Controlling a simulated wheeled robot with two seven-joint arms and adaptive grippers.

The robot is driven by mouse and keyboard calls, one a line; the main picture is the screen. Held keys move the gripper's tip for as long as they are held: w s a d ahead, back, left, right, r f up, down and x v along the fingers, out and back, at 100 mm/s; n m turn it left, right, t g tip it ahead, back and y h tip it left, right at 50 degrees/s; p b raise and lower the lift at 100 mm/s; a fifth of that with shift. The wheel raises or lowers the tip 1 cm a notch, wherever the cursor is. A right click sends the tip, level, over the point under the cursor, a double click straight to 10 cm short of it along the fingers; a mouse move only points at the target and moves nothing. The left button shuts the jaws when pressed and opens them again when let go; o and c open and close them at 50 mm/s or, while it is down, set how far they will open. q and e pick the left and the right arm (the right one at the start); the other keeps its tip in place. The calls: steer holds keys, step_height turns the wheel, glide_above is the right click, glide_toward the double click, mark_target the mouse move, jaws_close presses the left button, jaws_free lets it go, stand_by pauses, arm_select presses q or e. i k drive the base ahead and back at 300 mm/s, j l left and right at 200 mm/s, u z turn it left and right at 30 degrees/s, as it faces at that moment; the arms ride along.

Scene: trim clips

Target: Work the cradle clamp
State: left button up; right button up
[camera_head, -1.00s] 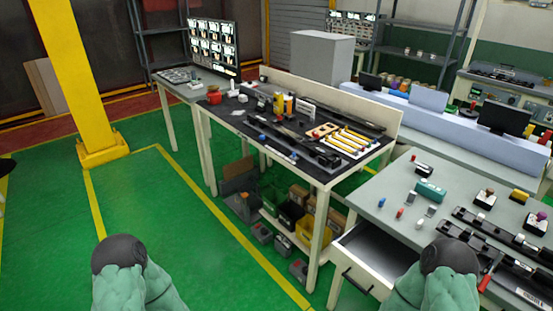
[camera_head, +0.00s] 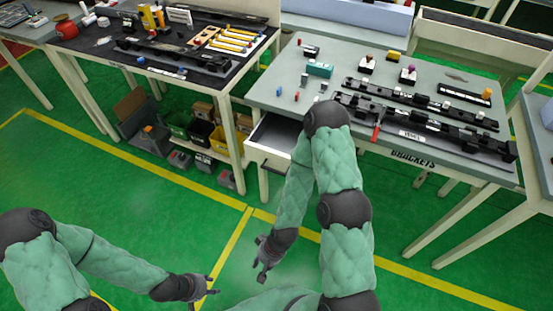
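Two long black fixture rails (camera_head: 425,125) lie on the grey table at the right. A red lever (camera_head: 376,131) stands at the left part of the front rail and looks like a clamp handle. I cannot tell whether the clamp is open or closed. My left gripper (camera_head: 208,287) is low over the green floor at the bottom, far from the rails. My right gripper (camera_head: 262,266) hangs below and left of the grey table, apart from it. Both grippers are too small to show their finger gap. My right arm covers part of the table's front edge.
An open drawer (camera_head: 272,137) sticks out under the grey table (camera_head: 270,92). Small parts and a teal box (camera_head: 320,69) lie on its top. A dark workbench (camera_head: 100,50) with tools stands to the left. The green floor in front is clear.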

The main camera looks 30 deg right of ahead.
mark_target(376, 130)
steer(key=z, duration=1.8)
